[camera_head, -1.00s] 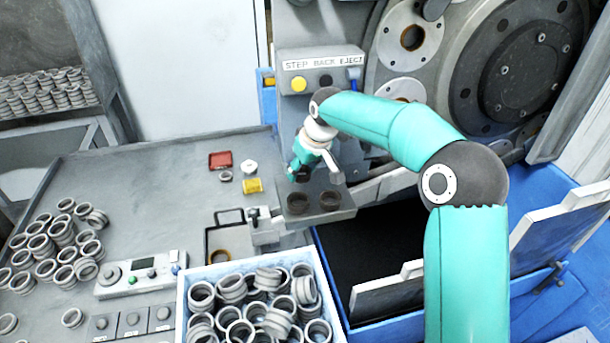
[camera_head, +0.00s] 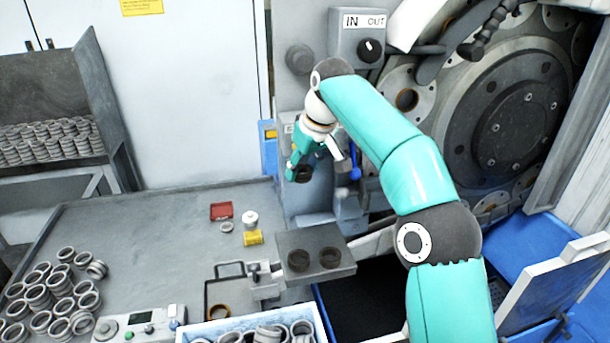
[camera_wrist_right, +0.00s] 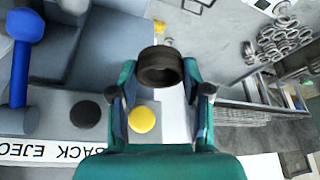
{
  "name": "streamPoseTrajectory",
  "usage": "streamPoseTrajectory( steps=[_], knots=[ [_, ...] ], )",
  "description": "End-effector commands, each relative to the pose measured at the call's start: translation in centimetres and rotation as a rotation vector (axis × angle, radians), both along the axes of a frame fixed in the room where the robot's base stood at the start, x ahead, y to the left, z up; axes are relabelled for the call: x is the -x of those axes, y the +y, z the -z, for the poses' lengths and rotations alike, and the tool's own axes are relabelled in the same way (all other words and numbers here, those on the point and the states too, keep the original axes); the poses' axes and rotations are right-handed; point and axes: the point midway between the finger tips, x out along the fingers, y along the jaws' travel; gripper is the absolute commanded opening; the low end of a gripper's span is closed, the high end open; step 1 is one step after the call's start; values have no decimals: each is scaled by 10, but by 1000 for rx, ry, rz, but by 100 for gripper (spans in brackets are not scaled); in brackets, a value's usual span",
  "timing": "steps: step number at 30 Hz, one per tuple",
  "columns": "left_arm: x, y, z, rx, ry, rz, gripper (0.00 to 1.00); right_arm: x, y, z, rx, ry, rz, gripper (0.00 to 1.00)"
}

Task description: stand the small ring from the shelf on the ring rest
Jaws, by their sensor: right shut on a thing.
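My right gripper (camera_head: 303,172) is shut on a small dark ring, which shows clearly between its fingertips in the wrist view (camera_wrist_right: 160,68). The gripper hangs in the air in front of the machine's button panel, above and behind a grey plate (camera_head: 345,265). A rack shelf (camera_head: 60,165) with many grey rings stands at the far left. I cannot tell for sure which part is the ring rest. My left gripper is not in view.
A crate of rings (camera_head: 250,329) stands at the front, beside a control box (camera_head: 140,325). Loose rings lie at the left of the table. A red tray (camera_head: 221,211) and a yellow block (camera_head: 253,238) lie mid-table. The grinder's large disc (camera_head: 515,120) is at the right.

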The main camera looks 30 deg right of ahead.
Motion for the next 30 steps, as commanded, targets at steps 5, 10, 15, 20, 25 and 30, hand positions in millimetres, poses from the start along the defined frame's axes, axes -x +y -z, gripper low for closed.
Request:
streamPoseTrajectory(
  steps=[5,10,15,20,25,30],
  knots=[
    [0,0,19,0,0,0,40,14,4,-1,0,-4,-1,10],
    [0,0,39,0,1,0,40,34,9,0,-1,-3,-1,10],
    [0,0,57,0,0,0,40,54,14,0,0,-3,-1,10],
    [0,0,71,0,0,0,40,72,19,-1,0,-4,-1,10],
    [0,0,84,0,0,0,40,92,24,-2,-1,-4,-1,10],
    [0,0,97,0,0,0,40,112,29,-2,0,-2,-1,10]
  ],
)
